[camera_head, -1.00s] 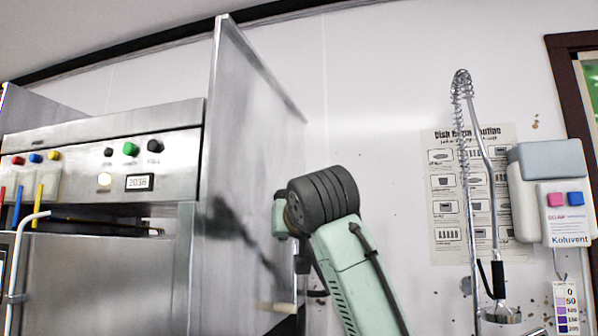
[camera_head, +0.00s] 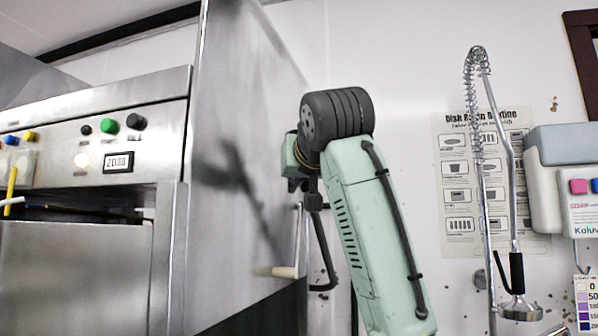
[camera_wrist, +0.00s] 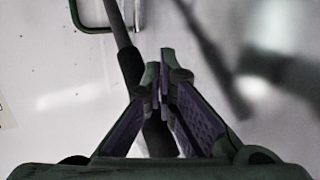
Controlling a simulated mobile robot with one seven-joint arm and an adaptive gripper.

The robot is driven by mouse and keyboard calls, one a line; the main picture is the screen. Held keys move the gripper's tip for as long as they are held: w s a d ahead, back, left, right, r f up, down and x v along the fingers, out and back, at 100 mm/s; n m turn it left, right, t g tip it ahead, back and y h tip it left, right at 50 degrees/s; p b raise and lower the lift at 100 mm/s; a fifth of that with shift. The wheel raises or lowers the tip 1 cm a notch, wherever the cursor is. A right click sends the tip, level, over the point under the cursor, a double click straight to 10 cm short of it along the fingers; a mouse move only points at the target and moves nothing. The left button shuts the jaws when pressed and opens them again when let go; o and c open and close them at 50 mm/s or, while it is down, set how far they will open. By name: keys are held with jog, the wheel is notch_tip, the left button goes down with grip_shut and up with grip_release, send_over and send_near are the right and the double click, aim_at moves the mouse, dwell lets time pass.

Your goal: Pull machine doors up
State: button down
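The dish machine's steel front (camera_head: 75,265) stands at left in the head view, with a dark gap above it under the control panel. A tall steel side panel (camera_head: 240,150) stands at its right. A lever with a pale grip (camera_head: 275,271) shows low beside that panel. My arm is just right of the lever; my gripper is hidden there. In the wrist view, my gripper (camera_wrist: 160,75) has its fingertips almost together, with nothing clearly held. A dark bar (camera_wrist: 131,62) runs behind the fingers; whether they touch it is unclear.
The control panel (camera_head: 85,140) has coloured knobs and a lit display. A spray hose (camera_head: 478,110), a wall poster (camera_head: 458,185) and a white dispenser (camera_head: 560,185) are at right. White wall lies between my arm and the poster.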

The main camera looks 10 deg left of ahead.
jog(key=f+b+v, duration=0.1)
jog(key=b+v, duration=0.1)
jog(key=v, duration=0.7)
jog(key=shift+s+f, duration=0.25)
jog(key=shift+f, duration=0.05)
jog(key=shift+d+f, duration=0.1)
dwell(0.9)
